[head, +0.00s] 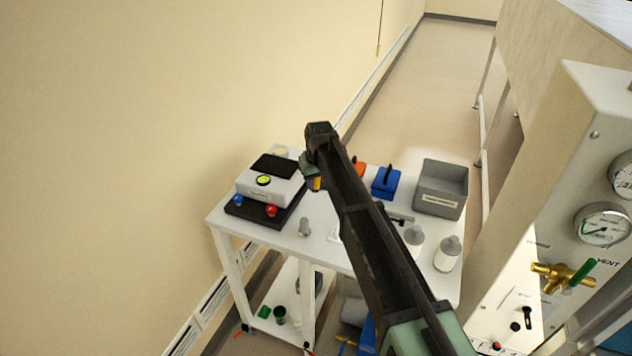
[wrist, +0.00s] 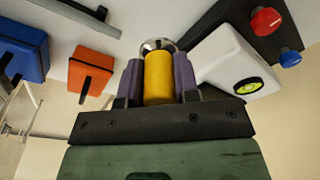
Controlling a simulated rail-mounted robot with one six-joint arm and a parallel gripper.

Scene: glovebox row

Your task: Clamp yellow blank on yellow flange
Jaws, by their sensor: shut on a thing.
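My gripper (head: 313,178) is above the back of a white cart, near a white device. It is shut on a yellow cylinder (wrist: 158,78) with a shiny rounded metal end, held between two purple-grey finger pads. In the head view only a small strip of this yellow piece (head: 316,184) shows beside the gripper. I cannot tell whether it is the yellow blank. I cannot make out a yellow flange in either view.
The white cart (head: 322,243) holds a white device (head: 262,189) with a yellow-green dial, an orange box (wrist: 91,68), a blue box (head: 386,182), a grey bin (head: 441,188) and bottles (head: 448,254). A gauge panel with a brass valve (head: 556,278) stands at right. My arm hides the cart's middle.

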